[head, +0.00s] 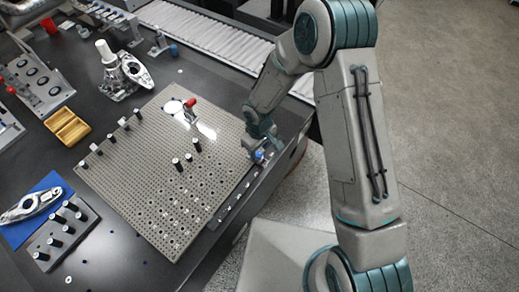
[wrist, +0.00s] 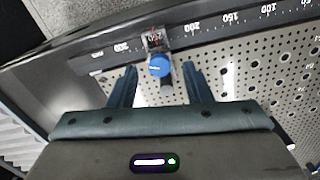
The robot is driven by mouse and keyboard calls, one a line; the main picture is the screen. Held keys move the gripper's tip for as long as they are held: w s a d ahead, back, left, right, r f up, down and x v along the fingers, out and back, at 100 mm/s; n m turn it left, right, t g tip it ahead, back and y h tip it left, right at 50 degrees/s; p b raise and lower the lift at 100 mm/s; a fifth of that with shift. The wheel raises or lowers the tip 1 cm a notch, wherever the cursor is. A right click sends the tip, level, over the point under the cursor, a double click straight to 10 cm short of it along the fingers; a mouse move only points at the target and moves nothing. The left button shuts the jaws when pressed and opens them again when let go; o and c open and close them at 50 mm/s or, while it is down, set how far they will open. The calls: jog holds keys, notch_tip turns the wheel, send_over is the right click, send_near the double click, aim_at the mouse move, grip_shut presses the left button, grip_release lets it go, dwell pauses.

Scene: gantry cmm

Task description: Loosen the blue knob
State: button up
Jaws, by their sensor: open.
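The blue knob (wrist: 160,66) sits on a small metal slider (wrist: 155,40) on the dark scale rail (wrist: 215,28) in the wrist view. It also shows in the head view (head: 259,155), at the right edge of the perforated plate. My gripper (wrist: 160,80) is open, with its two fingers apart on either side of the knob in the picture. No contact between fingers and knob is visible. In the head view my gripper (head: 263,140) is just above and beside the knob, partly covering the slider.
The perforated plate (head: 150,165) carries several black pins and a red-topped clamp (head: 190,108). A yellow tray (head: 67,127) and a grey block with pins (head: 62,235) stand to the left. A roller conveyor (head: 210,35) runs behind. The plate's front part is free of tall objects.

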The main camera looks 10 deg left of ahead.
jog(key=shift+f, duration=0.6)
grip_shut()
